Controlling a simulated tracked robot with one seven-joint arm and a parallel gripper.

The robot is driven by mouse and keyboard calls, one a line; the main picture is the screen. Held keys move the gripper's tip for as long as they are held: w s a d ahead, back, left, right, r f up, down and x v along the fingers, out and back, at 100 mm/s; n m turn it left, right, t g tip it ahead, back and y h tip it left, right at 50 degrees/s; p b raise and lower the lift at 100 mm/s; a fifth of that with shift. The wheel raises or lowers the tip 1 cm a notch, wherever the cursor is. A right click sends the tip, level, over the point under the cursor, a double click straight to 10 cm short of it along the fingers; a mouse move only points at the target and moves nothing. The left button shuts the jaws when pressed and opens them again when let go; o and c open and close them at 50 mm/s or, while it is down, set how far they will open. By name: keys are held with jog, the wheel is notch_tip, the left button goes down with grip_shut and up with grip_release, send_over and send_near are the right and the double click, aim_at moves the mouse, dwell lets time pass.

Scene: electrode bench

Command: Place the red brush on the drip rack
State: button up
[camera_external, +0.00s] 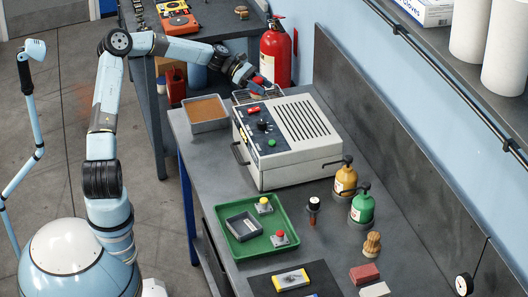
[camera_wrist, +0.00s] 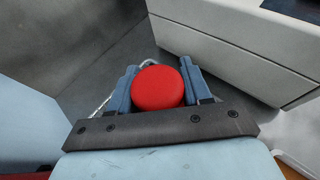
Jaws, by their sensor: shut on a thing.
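The red brush shows as a round red top (camera_wrist: 158,88) between the two blue fingers of my gripper (camera_wrist: 158,80) in the wrist view. My gripper is shut on it. In the external view the red brush (camera_external: 262,80) is a small red patch at my gripper (camera_external: 256,79), at the far end of the bench. The drip rack (camera_external: 242,96) looks like a thin wire frame just below my gripper, behind the grey machine. In the wrist view a bit of wire (camera_wrist: 100,106) shows beside the fingers. The brush's lower part is hidden, and I cannot tell whether it touches the rack.
A grey machine (camera_external: 290,140) stands close to the right of my gripper. A red fire extinguisher (camera_external: 276,55) is just behind. A tray with brown contents (camera_external: 206,126) lies to the left. A green tray (camera_external: 258,248) and bottles (camera_external: 346,180) stand nearer on the bench (camera_external: 205,165).

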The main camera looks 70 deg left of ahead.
jog(key=shift+w+f, duration=0.15)
jog(key=shift+f, duration=0.1)
jog(key=shift+w+a+f, duration=0.1)
jog(key=shift+f, duration=1.45)
jog(key=o, duration=1.1)
jog(key=shift+f, duration=0.1)
jog(key=v, duration=1.2)
